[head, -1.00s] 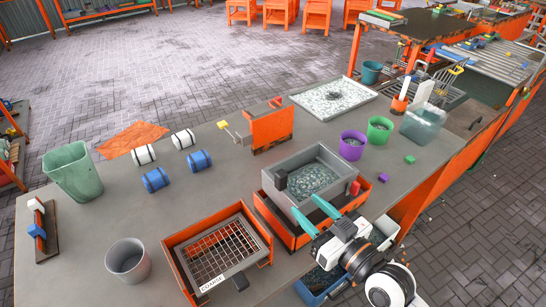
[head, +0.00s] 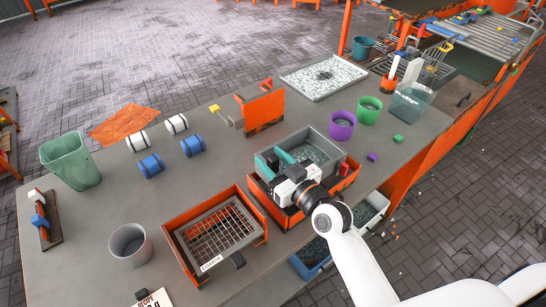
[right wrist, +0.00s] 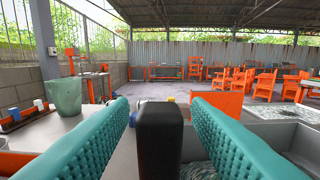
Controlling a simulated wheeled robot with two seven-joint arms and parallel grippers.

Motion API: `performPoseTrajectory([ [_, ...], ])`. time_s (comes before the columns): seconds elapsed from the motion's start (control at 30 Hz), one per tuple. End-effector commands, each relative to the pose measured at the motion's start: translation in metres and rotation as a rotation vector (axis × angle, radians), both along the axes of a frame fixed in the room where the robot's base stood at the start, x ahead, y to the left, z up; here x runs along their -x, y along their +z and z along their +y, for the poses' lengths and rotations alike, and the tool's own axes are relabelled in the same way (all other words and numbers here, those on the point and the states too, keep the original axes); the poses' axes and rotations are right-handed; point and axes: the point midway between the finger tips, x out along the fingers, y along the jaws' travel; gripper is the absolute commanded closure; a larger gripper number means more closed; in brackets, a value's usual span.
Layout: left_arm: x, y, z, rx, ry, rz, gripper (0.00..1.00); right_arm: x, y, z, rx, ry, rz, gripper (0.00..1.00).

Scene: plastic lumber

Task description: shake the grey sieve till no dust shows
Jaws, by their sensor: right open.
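The grey sieve (head: 326,141) is a grey box with greyish-green grains inside, set in an orange tray (head: 345,182) near the table's right edge. It has a black handle on its left side and a red one (head: 343,170) on its right. My right gripper (head: 274,159) is open at the sieve's left side. In the right wrist view the black handle (right wrist: 160,140) stands between the teal fingers (right wrist: 160,112), with a gap on each side. The arm hides the sieve's near side. I cannot make out dust apart from grains. My left gripper is out of view.
A coarse mesh screen in an orange frame (head: 262,219) lies at the left. Grey (head: 130,246), green (head: 70,160), purple (head: 341,126) and light green (head: 368,110) tubs stand around. A speckled tray (head: 322,78) lies behind.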

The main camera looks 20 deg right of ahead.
Motion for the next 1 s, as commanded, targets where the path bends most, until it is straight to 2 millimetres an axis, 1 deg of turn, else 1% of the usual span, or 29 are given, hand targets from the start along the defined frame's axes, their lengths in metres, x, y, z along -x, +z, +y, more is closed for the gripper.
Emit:
performPoseTrajectory([
  [0.23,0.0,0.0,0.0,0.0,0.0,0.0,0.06,-0.001,0.0,0.0,-0.001,0.0,0.0,0.56],
  [0.27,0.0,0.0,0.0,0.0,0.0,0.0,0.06,-0.001,0.0,0.0,-0.001,0.0,0.0,0.58],
  [0.5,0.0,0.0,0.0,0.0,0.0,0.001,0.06,-0.001,0.0,0.0,-0.001,0.0,0.0,0.97],
  [0.53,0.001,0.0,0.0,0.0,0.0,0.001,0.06,-0.001,0.0,0.0,-0.001,0.0,0.0,1.0],
  [0.67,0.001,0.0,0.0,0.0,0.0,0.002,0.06,-0.001,0.0,0.0,0.0,0.0,0.0,1.0],
  [0.77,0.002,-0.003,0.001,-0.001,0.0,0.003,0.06,-0.003,-0.002,-0.004,0.003,0.0,-0.001,1.0],
  [1.0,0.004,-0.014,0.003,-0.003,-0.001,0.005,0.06,-0.014,-0.003,-0.036,0.005,0.001,-0.001,1.0],
])
